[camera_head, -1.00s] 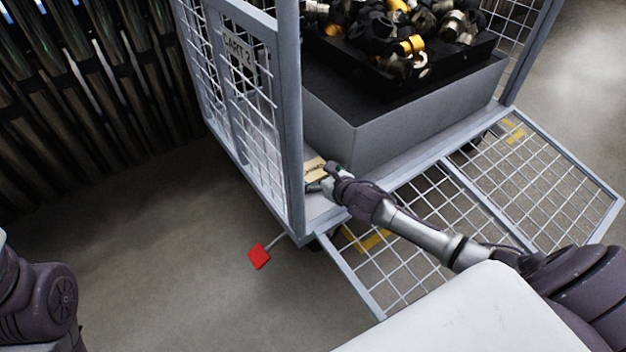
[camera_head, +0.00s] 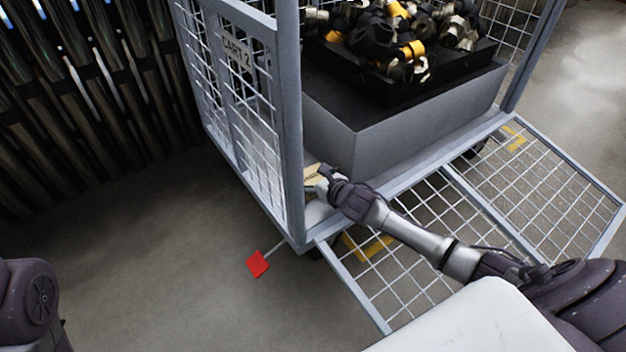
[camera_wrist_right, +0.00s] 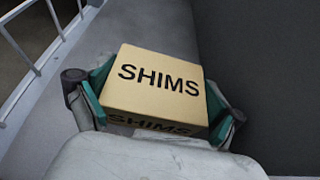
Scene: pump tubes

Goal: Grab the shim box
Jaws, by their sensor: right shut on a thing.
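The shim box is a tan box marked SHIMS. It fills the middle of the right wrist view (camera_wrist_right: 155,82). In the head view a small part of it (camera_head: 312,172) shows inside the cart, between the mesh side and the grey bin. My right gripper (camera_head: 322,184) reaches in through the cart's open front. In the right wrist view its two teal-padded fingers (camera_wrist_right: 155,105) are shut on the box, one on each side. My left arm shows at the lower left of the head view, but its gripper is out of frame.
The mesh cart (camera_head: 291,130) has a post close left of my right gripper. A grey bin (camera_head: 420,125) with a black tray of fittings (camera_head: 400,85) stands to the right. The lowered mesh gate (camera_head: 480,200) lies below my right arm. A red tag (camera_head: 257,263) sticks out at the cart's corner.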

